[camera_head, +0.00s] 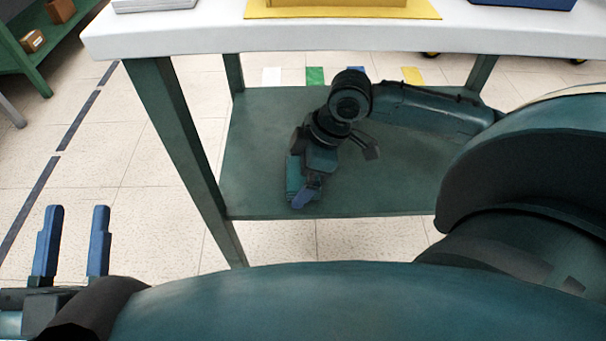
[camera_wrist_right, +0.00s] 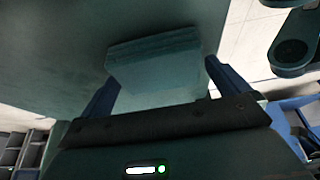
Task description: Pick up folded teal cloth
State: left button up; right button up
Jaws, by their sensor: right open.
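The folded teal cloth (camera_wrist_right: 152,60) shows in the right wrist view as a flat, layered stack on the dark green shelf, between the two blue fingers. In the head view it is a small teal patch (camera_head: 293,176), mostly hidden by my right wrist. My right gripper (camera_wrist_right: 162,76) is open, with one finger on each side of the cloth; whether they touch it I cannot tell. In the head view the right gripper (camera_head: 305,190) points down at the shelf. My left gripper (camera_head: 73,238) is open and empty at the lower left, away from the table.
The lower shelf (camera_head: 400,190) is otherwise bare around my right arm. The white tabletop (camera_head: 200,35) hangs above it, with a yellow mat (camera_head: 425,12) on top. A green table leg (camera_head: 180,150) stands left of the shelf. A green rack (camera_head: 15,55) with boxes is far left.

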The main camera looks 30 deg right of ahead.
jog(key=shift+c, duration=0.3)
jog(key=c, duration=0.8)
jog(key=shift+r, duration=0.1)
jog(key=shift+c, duration=0.2)
